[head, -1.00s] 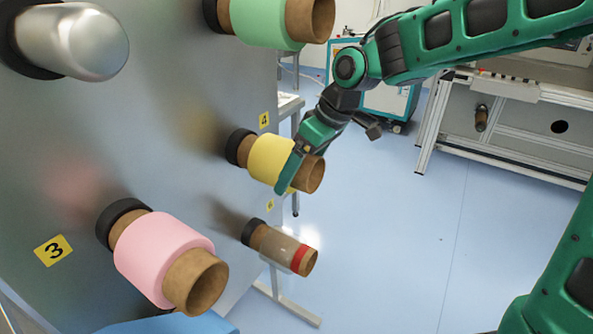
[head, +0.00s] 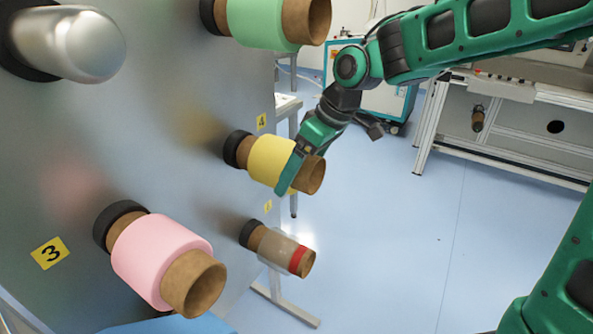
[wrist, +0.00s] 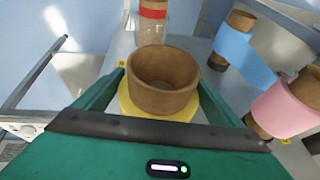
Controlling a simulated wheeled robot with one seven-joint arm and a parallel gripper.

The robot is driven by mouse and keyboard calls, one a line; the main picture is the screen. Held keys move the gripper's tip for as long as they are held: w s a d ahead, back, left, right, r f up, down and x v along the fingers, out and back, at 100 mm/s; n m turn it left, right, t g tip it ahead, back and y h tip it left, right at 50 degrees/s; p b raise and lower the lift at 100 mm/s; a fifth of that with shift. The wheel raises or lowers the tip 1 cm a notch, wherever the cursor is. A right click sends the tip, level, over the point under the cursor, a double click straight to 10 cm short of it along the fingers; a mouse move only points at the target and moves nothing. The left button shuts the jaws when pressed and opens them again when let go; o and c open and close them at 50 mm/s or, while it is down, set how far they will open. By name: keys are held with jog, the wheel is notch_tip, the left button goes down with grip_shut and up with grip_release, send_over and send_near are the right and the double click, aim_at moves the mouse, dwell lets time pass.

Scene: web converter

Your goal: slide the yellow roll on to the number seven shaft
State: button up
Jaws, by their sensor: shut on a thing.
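The yellow roll (head: 267,160) has a brown cardboard core. It sits against the panel at the shaft by label 4 (head: 261,121), its core's near end sticking out. My gripper (head: 290,175) is shut on the yellow roll from its outer end. In the wrist view the roll's yellow band (wrist: 130,108) lies between my two fingers, with the open core facing the camera. The core's inside shows as hollow. No number seven label can be read in these frames.
A pink roll (head: 160,258) by label 3 (head: 50,252), a green roll (head: 260,22), a clear roll with a red band (head: 280,250) and a bare metal shaft (head: 75,42) project from the panel. A blue roll (wrist: 240,55) shows in the wrist view. Open floor lies right.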

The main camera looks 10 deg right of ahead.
aim_at(316, 191)
jog(key=shift+s+d, duration=0.65)
jog(key=shift+d, duration=0.2)
jog(key=shift+s+d, duration=0.65)
jog(key=shift+d, duration=0.3)
jog(key=shift+s+d, duration=1.55)
jog(key=shift+d, duration=0.4)
jog(key=shift+s+d, duration=0.75)
jog(key=shift+d, duration=0.2)
jog(key=shift+s+d, duration=0.75)
jog(key=shift+d, duration=0.2)
jog(key=shift+s+d, duration=0.45)
jog(key=shift+d, duration=0.1)
jog(key=shift+s+d, duration=0.6)
jog(key=shift+d, duration=0.2)
jog(key=shift+s+d, duration=0.6)
jog(key=shift+d, duration=0.15)
